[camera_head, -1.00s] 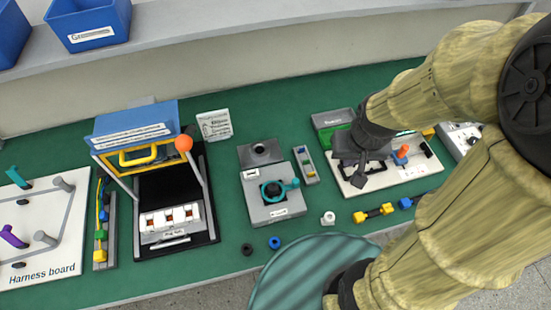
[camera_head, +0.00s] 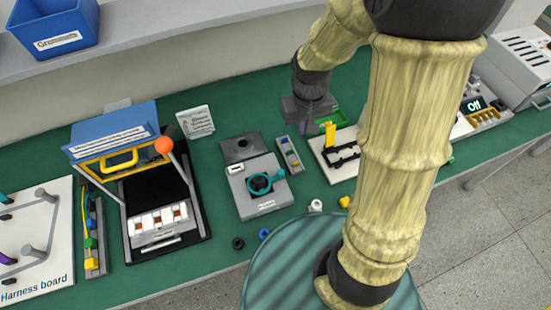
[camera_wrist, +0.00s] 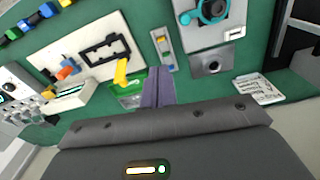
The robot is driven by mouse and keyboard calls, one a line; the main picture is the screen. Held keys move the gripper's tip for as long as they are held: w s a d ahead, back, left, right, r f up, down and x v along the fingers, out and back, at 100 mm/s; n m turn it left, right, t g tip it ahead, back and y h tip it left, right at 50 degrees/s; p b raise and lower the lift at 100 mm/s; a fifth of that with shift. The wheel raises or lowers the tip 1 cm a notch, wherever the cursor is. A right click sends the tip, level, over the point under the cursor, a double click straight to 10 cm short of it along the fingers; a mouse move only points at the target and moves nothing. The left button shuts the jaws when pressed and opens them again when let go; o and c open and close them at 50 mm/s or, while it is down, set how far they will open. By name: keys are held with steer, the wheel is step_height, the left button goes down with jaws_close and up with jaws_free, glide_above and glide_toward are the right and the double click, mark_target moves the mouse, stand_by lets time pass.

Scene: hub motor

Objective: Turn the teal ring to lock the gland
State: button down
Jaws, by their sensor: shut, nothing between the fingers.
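The teal ring (camera_head: 260,184) with its short side handle sits around a dark round part on top of a grey box (camera_head: 243,200). In the head view the handle points to the upper right. In the wrist view the ring (camera_wrist: 211,10) is at the top edge, partly cut off. My gripper (camera_head: 308,127) is up and to the right of the ring in the head view, apart from it. In the wrist view my fingers (camera_wrist: 158,75) are shut together and empty, over the green bench near a green tray.
A small tray of coloured parts (camera_head: 290,155) stands right of the grey box. A white board with a yellow part (camera_head: 330,131) lies under my arm. Loose rings (camera_head: 238,243) lie in front. A blue-topped frame with an orange knob (camera_head: 164,145) stands at left.

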mark_target(266, 179)
steer(key=w+a+f+n+g+h+p, duration=0.1)
steer(key=w+a+f+n+g, duration=0.2)
steer(key=w+a+f, duration=0.3)
steer(key=a+f, duration=0.1)
steer(key=a, duration=0.2)
steer(key=shift+w+a+f, duration=0.15)
steer(key=shift+a+f, duration=0.1)
steer(key=shift+a, duration=0.1)
steer(key=shift+f, duration=0.1)
steer(key=p+x, duration=0.3)
steer(key=x, duration=0.6)
steer(key=shift+d+f, duration=0.1)
steer(key=shift+d, duration=0.05)
steer(key=s, duration=0.1)
steer(key=s+d+p, duration=0.1)
steer(key=s+p, duration=0.1)
steer(key=shift+s+d+f, duration=0.15)
steer(key=shift+s+d, duration=0.2)
steer(key=shift+s+f, duration=0.1)
steer(key=shift+f, duration=0.05)
